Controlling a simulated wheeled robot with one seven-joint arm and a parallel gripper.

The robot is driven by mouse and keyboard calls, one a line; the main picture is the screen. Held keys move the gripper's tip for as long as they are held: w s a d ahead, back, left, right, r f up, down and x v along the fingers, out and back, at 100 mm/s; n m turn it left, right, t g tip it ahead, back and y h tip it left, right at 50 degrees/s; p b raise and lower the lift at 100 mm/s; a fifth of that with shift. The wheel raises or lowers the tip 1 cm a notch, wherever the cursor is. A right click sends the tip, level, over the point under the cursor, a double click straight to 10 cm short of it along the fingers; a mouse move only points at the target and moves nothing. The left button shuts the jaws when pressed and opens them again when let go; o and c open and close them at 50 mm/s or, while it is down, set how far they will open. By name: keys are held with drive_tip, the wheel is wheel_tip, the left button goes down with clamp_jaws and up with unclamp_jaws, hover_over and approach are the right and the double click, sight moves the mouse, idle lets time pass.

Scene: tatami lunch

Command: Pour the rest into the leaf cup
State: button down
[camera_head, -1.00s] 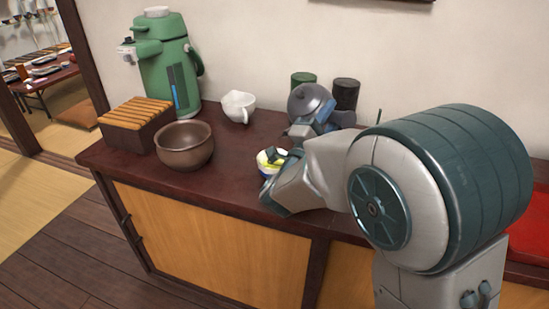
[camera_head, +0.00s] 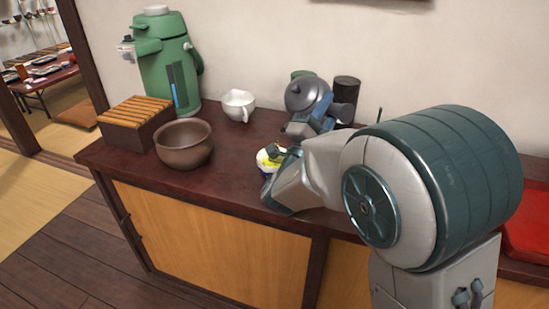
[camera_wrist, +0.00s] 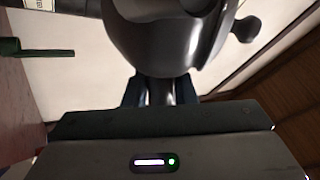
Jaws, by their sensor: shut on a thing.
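A dark grey teapot (camera_head: 306,95) is in the air over the back of the counter, and it fills the top of the wrist view (camera_wrist: 170,40). My gripper (camera_head: 300,130) is shut on its handle (camera_wrist: 165,90). A small cup (camera_head: 268,161) with yellow, white and blue colours stands on the counter, left of and below the teapot in the picture. My wrist partly covers it; I cannot tell if it has a leaf pattern. The spout and any flow of liquid cannot be made out.
A brown bowl (camera_head: 184,146), a slatted wooden box (camera_head: 135,125), a green air pot (camera_head: 168,65) and a white spouted cup (camera_head: 238,105) stand left on the counter (camera_head: 225,160). A black canister (camera_head: 346,92) and a mostly hidden green one (camera_head: 303,73) stand behind the teapot.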

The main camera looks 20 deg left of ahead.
drive_tip(key=shift+r+t+b, duration=0.6)
drive_tip(key=shift+r+b, duration=0.35)
drive_tip(key=shift+b, duration=0.05)
drive_tip(key=shift+r+n, duration=0.15)
drive_tip(key=shift+n, duration=0.15)
